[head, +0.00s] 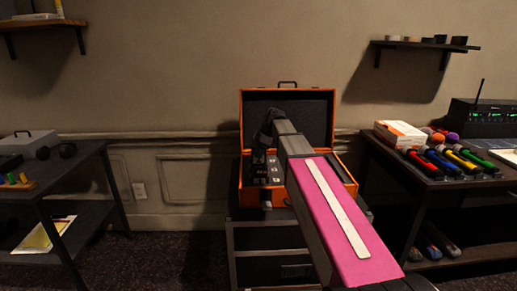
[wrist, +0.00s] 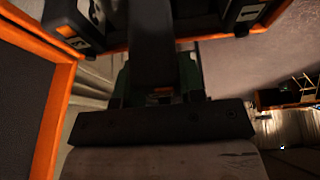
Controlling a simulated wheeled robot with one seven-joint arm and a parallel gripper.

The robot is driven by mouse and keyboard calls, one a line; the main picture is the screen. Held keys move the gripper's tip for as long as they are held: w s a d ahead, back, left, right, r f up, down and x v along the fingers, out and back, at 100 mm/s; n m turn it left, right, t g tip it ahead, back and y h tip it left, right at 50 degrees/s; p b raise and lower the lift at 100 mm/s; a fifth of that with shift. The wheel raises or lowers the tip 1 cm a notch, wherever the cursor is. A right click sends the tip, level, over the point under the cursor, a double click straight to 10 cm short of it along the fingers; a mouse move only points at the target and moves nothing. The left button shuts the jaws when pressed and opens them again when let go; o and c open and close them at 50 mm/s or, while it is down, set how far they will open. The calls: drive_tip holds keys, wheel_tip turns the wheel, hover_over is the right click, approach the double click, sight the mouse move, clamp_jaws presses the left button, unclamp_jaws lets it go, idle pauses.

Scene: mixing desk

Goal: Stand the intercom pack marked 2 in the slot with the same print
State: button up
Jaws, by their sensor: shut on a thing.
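An open orange case (head: 262,201) stands on a dark stand in the head view, its lid raised and dark inside. Dark packs with pale prints (head: 262,168) show in its left part; my arm covers much of the right. My gripper (wrist: 158,82) is shut on a dark intercom pack (wrist: 153,40), which reaches toward the case in the wrist view. The print on the held pack is turned away or too dark to read. In the wrist view, a pack with a pale mark (wrist: 78,42) and another dark pack (wrist: 240,14) flank it. I cannot read their numbers.
A right-hand table (head: 400,172) holds coloured microphones (head: 445,160), a white-orange box (head: 399,133) and a receiver (head: 485,118). A left table (head: 80,160) carries a grey box (head: 28,142). Wall shelves hang at both sides. Bare floor lies between the left table and the case stand.

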sight(259, 164)
drive_tip(key=shift+f, duration=3.1)
drive_tip(key=shift+f, duration=0.3)
drive_tip(key=o, duration=1.2)
